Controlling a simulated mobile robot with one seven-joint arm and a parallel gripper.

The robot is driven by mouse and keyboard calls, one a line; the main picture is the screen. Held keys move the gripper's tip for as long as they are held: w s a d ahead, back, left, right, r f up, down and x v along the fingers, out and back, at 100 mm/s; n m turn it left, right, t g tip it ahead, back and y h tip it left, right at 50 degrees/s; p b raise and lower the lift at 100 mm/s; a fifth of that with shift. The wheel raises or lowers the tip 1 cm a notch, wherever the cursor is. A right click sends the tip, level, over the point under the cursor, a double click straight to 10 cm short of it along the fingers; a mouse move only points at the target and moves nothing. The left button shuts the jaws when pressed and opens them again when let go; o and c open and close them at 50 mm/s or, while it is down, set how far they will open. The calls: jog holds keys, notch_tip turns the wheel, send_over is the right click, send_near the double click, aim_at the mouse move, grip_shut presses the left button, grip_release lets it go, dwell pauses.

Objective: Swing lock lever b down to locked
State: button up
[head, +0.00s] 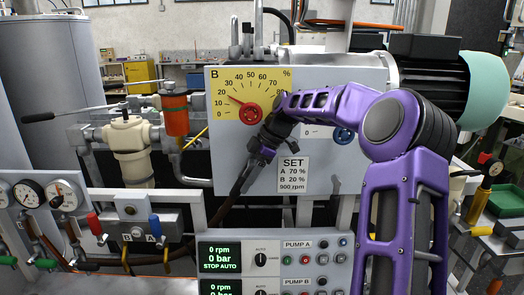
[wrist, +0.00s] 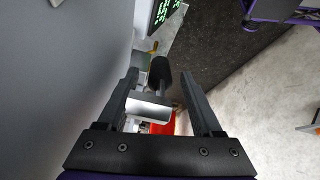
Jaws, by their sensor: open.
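In the wrist view my gripper (wrist: 160,75) is open. A black-ended lever (wrist: 160,72) with a pale metal part lies between its fingers, apparently lock lever b. I cannot tell whether the fingers touch it. A red part (wrist: 162,128) shows behind it. In the head view my gripper and arm hide the lever, so its angle is unclear.
A SET sign (head: 293,175) reads A 70 %, B 20 %. A blue knob (head: 343,134) is partly behind my arm. The control panel (head: 310,262) with displays stands below. Gauges (head: 62,195) and a valve block with red and blue levers (head: 130,225) are at left.

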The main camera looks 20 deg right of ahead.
jog(key=p+v, duration=0.1)
jog(key=v, duration=1.4)
jog(key=shift+r, duration=0.15)
jog(key=shift+d, duration=0.1)
